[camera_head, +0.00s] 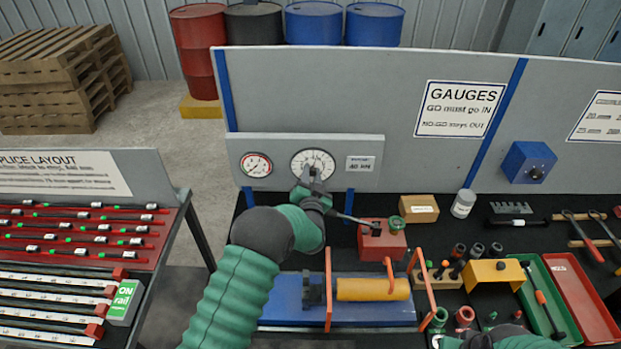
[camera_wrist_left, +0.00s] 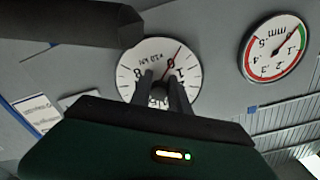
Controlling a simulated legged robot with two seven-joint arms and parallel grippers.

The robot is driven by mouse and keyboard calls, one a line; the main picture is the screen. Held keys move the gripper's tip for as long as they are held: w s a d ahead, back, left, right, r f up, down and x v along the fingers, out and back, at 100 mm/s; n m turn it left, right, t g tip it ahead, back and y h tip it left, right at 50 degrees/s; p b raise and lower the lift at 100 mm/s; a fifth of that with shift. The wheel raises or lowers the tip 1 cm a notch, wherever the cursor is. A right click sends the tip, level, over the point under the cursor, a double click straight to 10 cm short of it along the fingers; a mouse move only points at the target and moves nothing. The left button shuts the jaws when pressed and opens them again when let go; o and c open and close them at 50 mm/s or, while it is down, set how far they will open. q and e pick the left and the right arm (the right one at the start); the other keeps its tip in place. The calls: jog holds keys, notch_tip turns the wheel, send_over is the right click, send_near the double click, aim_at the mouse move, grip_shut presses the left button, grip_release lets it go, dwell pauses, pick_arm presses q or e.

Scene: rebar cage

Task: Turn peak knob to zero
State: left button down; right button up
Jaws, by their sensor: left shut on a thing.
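A round white dial (camera_head: 300,158) is on the grey gauge panel (camera_head: 350,146) in the head view. It also shows upside down in the left wrist view (camera_wrist_left: 186,84). Its red needle passes close to a 0 mark, though the exact reading is hard to tell. My left gripper (camera_head: 313,174) reaches up to the dial, its fingers (camera_wrist_left: 162,92) shut on the small peak knob (camera_wrist_left: 158,94) at the dial's middle. The fingers hide most of the knob. Part of my right arm (camera_head: 500,340) shows at the bottom edge; its fingers are not clear.
Below are a red box (camera_head: 382,242), a blue fixture with a yellow cylinder (camera_head: 373,289) and upright orange handles. Tools and trays crowd the bench's right side.

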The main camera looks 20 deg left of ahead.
pick_arm(q)
jog(key=n+b, duration=0.6)
jog(key=b, duration=0.2)
jog(key=n+b, duration=0.6)
jog(key=b, duration=0.2)
jog(key=shift+w+d+r+n+b, duration=0.1)
jog(key=shift+d+n+b, duration=0.1)
jog(key=shift+n+b, duration=0.2)
jog(key=n+b, duration=1.1)
jog(key=b, duration=0.2)
jog(key=shift+n, duration=0.4)
jog(key=n+b, duration=0.3)
jog(key=shift+n+b, duration=0.8)
jog(key=shift+n, duration=0.4)
jog(key=shift+d+f, duration=0.1)
jog(key=shift+f, duration=0.1)
jog(key=c, duration=1.6)
grip_release()
jog(key=o, duration=0.4)
jog(key=shift+r, duration=0.1)
jog(key=shift+c, duration=0.2)
jog(key=shift+r, duration=0.1)
